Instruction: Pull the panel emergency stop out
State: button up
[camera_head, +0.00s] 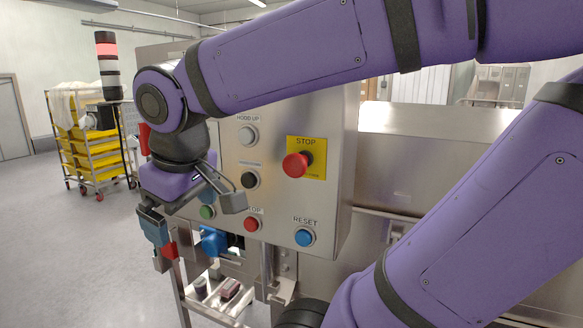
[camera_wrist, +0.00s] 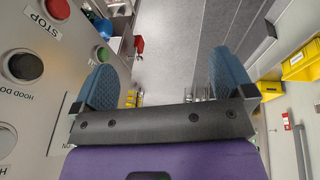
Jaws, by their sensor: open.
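The panel emergency stop (camera_head: 296,165) is a red mushroom knob on a yellow STOP plate (camera_head: 319,150), on the right of a grey metal control panel (camera_head: 327,213). It shows unobstructed in the head view; I do not see it in the wrist view. Whether it is pressed in or out I cannot tell. My gripper (camera_head: 183,236) points downward at the panel's lower left, below and left of the knob and apart from it. In the wrist view my gripper (camera_wrist: 167,80) has its two blue fingers spread wide with nothing between them.
The panel also carries a white button (camera_head: 247,135), a black one (camera_head: 250,180), a green one (camera_head: 207,212), a flat red one (camera_head: 251,224) and a blue reset button (camera_head: 304,237). A cart with yellow trays (camera_head: 92,150) stands at left. Floor at left is clear.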

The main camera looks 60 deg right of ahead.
aim_at(294, 165)
jog(key=k+z, duration=0.2)
jog(key=z, duration=0.25)
jog(key=k+z, duration=0.2)
jog(key=z, duration=0.25)
